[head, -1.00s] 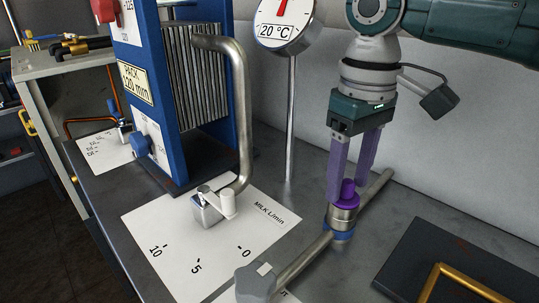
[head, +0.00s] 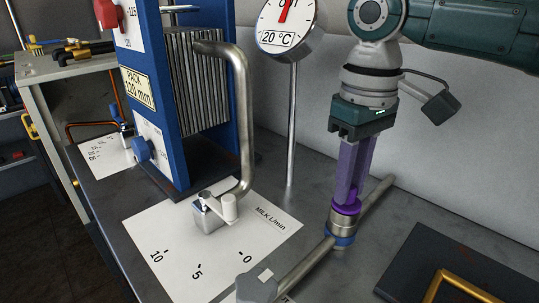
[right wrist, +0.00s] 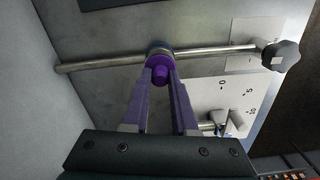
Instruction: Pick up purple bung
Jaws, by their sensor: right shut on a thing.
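The purple bung (head: 345,207) sits at the top of a metal pipe stub with a blue collar (head: 341,236), on the pipe that runs along the bench. My right gripper (head: 348,198) points down from above, its purple fingers shut on the bung's upper part. In the right wrist view the bung (right wrist: 160,73) shows between the fingertips, in front of the pipe. The bung appears still seated in the stub. My left gripper is in neither view.
A blue plate pack (head: 165,100) with a curved steel pipe (head: 243,110) stands left of the gripper. A round temperature dial (head: 287,25) stands behind on a post. A dark mat (head: 450,265) with a brass-coloured frame lies right. A white flow scale (head: 215,245) lies in front.

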